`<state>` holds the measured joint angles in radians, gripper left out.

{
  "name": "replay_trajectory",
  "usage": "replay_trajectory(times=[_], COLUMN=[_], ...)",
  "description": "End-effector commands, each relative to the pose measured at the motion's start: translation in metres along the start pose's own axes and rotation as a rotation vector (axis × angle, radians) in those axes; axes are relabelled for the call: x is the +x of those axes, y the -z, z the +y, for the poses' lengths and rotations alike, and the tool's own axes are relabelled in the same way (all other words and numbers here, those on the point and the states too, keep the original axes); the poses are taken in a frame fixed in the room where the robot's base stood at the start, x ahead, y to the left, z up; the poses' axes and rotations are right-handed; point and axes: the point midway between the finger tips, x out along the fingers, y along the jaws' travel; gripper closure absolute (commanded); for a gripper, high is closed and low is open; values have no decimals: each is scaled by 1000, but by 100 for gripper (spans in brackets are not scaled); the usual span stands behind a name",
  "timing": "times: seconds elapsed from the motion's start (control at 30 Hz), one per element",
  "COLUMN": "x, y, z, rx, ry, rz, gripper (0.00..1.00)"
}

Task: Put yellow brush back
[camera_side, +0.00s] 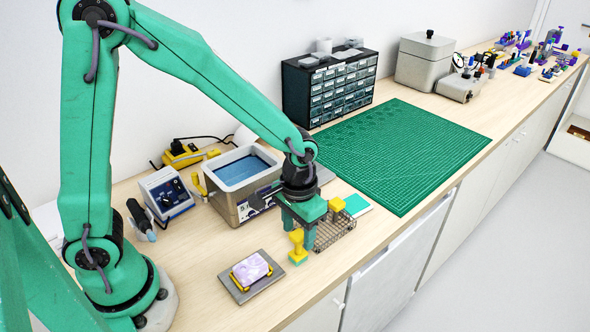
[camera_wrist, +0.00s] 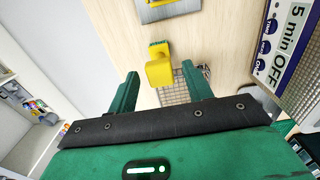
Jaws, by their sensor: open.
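The yellow brush (camera_side: 297,242) stands on the bench in the side view, yellow above with a teal-green foot, beside the wire basket. In the wrist view the brush (camera_wrist: 159,72) lies in line with the gap between my fingers, its green end pointing away. My gripper (camera_side: 300,228) is open, pointing down just behind and right of the brush in the side view. In the wrist view both fingers of my gripper (camera_wrist: 160,82) are spread with nothing clamped. The wire basket (camera_side: 340,236) is partly hidden by my gripper; its mesh also shows in the wrist view (camera_wrist: 173,96).
A grey plate (camera_side: 240,288) with a pinkish block in yellow holders lies to the left. Another small yellow piece (camera_side: 337,204) sits by the basket, partly hidden. A metal bath (camera_side: 240,178) stands behind. A green cutting mat (camera_side: 405,150) covers bench to the right.

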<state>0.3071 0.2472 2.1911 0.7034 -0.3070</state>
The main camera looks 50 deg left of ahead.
Motion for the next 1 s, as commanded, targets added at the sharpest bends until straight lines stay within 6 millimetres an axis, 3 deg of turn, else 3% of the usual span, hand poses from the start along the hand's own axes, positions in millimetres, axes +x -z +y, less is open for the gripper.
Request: replay_trajectory(times=[0.37,1.0], x=[-14,-106], y=[1,1], z=[0,0], rx=[0,0], ry=[-1,-1], rz=[3,3], gripper=[50,50])
